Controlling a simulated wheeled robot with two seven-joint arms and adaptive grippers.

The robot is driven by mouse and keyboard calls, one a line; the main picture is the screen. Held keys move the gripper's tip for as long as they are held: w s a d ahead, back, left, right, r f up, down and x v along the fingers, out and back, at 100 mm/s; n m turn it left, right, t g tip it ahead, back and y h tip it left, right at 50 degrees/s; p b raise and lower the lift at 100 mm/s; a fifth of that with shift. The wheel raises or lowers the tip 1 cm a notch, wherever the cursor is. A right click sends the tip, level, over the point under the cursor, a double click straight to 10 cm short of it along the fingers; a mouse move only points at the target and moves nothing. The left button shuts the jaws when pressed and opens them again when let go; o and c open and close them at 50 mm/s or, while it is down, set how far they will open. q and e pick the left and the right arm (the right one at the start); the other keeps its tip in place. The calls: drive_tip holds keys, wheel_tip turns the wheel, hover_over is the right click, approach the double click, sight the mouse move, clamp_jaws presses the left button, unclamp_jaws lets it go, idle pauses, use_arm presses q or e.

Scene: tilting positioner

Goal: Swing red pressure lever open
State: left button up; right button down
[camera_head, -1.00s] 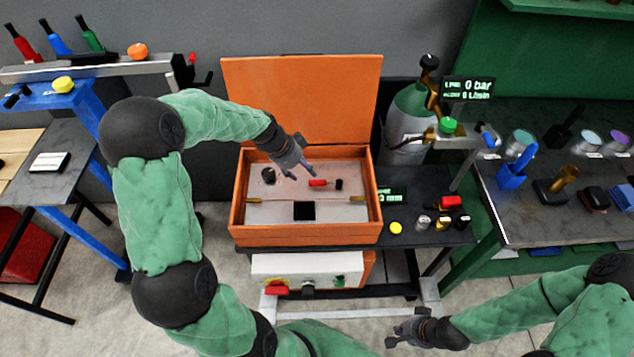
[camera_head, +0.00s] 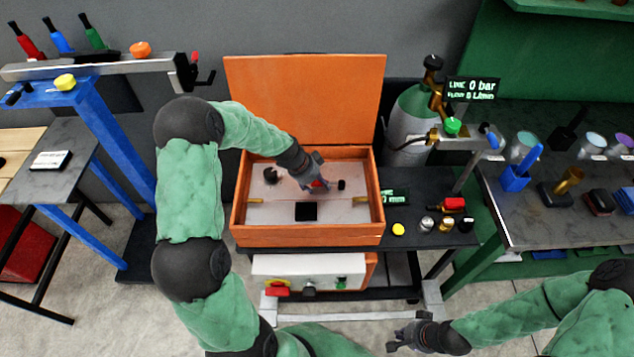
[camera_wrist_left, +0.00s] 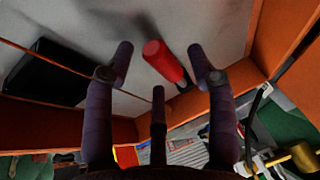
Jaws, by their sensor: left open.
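The red lever handle (camera_head: 320,185) lies inside the orange box, mostly covered by my left gripper in the head view. In the left wrist view it is a red cylinder (camera_wrist_left: 163,60) with a dark end, between my gripper's spread fingers. My left gripper (camera_head: 317,181) is open over the lever, with a finger on each side and one below in the wrist view (camera_wrist_left: 160,66). I cannot tell whether any finger touches the lever. My right gripper (camera_head: 392,338) is open and empty near the bottom of the head view, away from the box.
The orange box (camera_head: 300,237) has its lid raised at the back. A black square (camera_head: 306,211) lies on its pale floor, and a dark knob (camera_head: 271,176) stands at the left. A gas cylinder (camera_head: 408,135) and a cart top with small knobs are at the right.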

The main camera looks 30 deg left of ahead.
use_arm(q)
clamp_jaws()
drive_tip(key=m+b, duration=0.1)
drive_tip(key=b, duration=0.1)
drive_tip(key=w+a+m+b, duration=0.1)
drive_tip(key=b, duration=0.2)
drive_tip(key=shift+w+f+m+g+h+b, duration=0.25)
drive_tip(key=shift+w+m+g+h+b, duration=0.05)
drive_tip(key=shift+g+h+b, duration=0.1)
drive_tip(key=shift+w+a+r+m+g+h+b, duration=0.1)
drive_tip(key=shift+w+a+m+g+h+b, duration=0.2)
drive_tip(key=shift+w+m+b, duration=0.45)
drive_tip(key=shift+w+r+m+g+b, duration=0.1)
drive_tip(key=shift+w+m+g+b, duration=0.25)
drive_tip(key=shift+m, duration=0.7)
drive_tip(key=shift+w, duration=0.1)
unclamp_jaws()
